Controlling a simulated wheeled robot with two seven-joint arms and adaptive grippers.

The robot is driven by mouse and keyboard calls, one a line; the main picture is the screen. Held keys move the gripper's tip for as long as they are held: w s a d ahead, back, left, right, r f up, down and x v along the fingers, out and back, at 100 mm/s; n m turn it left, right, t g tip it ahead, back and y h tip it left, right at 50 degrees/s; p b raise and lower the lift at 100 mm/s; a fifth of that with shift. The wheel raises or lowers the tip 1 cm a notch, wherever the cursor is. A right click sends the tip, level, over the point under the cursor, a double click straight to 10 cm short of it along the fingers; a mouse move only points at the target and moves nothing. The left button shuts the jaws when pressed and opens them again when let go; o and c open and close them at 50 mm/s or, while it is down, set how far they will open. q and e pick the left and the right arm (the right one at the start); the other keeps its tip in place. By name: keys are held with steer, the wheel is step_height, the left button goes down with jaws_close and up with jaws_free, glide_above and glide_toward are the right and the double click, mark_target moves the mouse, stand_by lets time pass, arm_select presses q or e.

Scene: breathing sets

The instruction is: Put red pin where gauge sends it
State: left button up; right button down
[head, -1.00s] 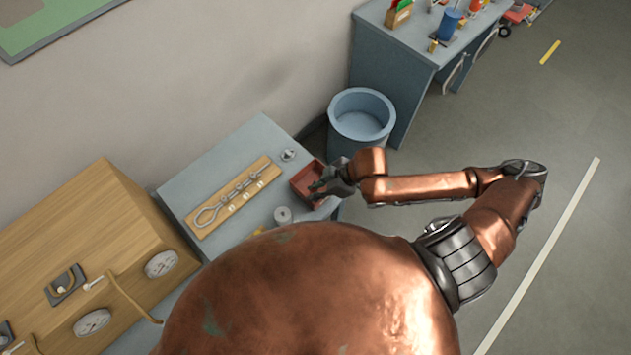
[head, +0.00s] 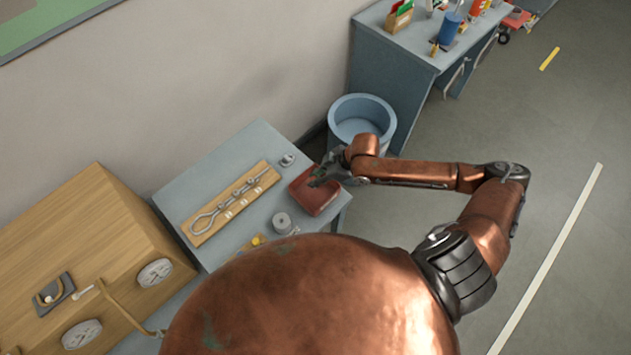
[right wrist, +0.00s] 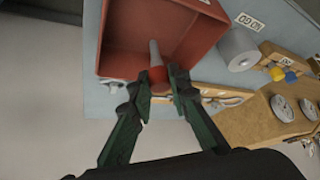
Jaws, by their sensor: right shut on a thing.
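My right gripper (head: 322,174) is over the red open box (head: 306,201) at the right end of the grey table. In the right wrist view its dark green fingers (right wrist: 160,82) are shut on a pin with a red base (right wrist: 158,74) and a grey shaft. The shaft points into the red box (right wrist: 123,69); I cannot tell whether it touches the box. Two round dial gauges, the upper (head: 155,272) and the lower (head: 82,333), are on the wooden bench front at the left. Their readings are too small to tell. My left gripper is out of view.
A wooden board (head: 202,234) with a looped metal tool lies on the grey table (head: 262,140). A grey cylinder (head: 282,222) stands before the box. Yellow and blue parts (right wrist: 283,74) are nearby. A blue bin (head: 362,107) stands on the floor behind.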

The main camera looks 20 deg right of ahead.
steer(key=shift+s+f, duration=0.1)
steer(key=shift+f, duration=1)
steer(key=shift+f, duration=0.35)
steer(key=shift+f, duration=0.25)
steer(key=c, duration=1.8)
jaws_free()
steer(key=shift+r, duration=0.25)
steer(key=v, duration=1.2)
steer(key=shift+r, duration=0.35)
